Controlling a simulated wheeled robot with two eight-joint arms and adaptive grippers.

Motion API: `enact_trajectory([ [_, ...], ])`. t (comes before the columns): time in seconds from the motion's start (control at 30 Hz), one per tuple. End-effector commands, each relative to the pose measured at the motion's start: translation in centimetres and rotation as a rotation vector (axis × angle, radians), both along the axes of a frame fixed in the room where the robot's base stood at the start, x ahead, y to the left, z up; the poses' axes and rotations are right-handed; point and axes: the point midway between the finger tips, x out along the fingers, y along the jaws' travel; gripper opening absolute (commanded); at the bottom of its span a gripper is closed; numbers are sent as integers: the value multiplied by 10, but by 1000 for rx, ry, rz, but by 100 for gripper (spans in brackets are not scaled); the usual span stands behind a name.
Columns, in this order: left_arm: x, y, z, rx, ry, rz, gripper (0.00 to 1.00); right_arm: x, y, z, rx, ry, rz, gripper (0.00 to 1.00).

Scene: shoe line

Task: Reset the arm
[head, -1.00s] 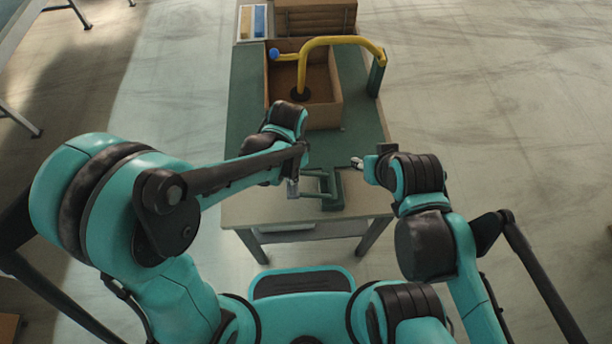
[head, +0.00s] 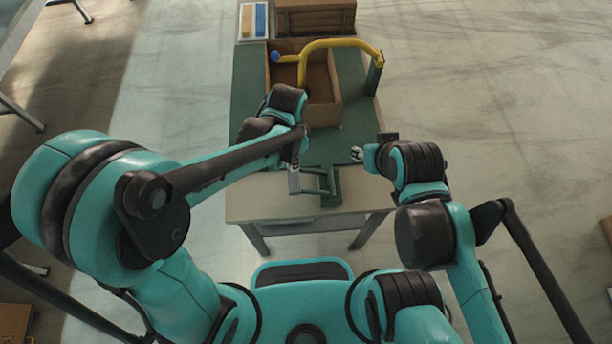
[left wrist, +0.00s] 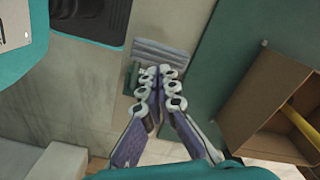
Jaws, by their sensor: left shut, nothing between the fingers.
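My left gripper (head: 294,181) hangs over the front part of the table, just left of a green fixture (head: 332,186). In the left wrist view its two fingers (left wrist: 161,74) meet at the tips with nothing between them. Part of the green fixture shows behind the fingers there. My right gripper (head: 357,154) is right of the fixture, over the table's right side. It is small in the head view, and its finger gap cannot be made out.
The table (head: 240,212) has a green mat. An open cardboard box (head: 325,117) stands behind the grippers, with a yellow curved tube (head: 335,43) over it. A second box (head: 315,18) and a tray with blue and yellow parts (head: 253,21) are at the far end.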

Motion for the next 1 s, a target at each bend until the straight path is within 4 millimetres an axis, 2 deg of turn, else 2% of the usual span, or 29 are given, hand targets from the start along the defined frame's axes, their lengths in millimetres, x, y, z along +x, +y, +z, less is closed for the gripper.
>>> enact_trajectory([
  [0.33,0,2,1,-2,-3,7,0,0,0,0,0,0,0,40],
  [0.47,1,16,16,-20,-42,81,0,0,0,-1,0,0,0,40],
  [0.67,-5,70,61,-95,-190,360,0,0,0,-4,0,0,0,40],
  [0.8,-17,109,86,-162,-308,579,0,0,0,-6,0,0,0,40],
  [1.0,-38,154,107,-256,-462,850,0,0,0,-8,0,0,0,40],
])
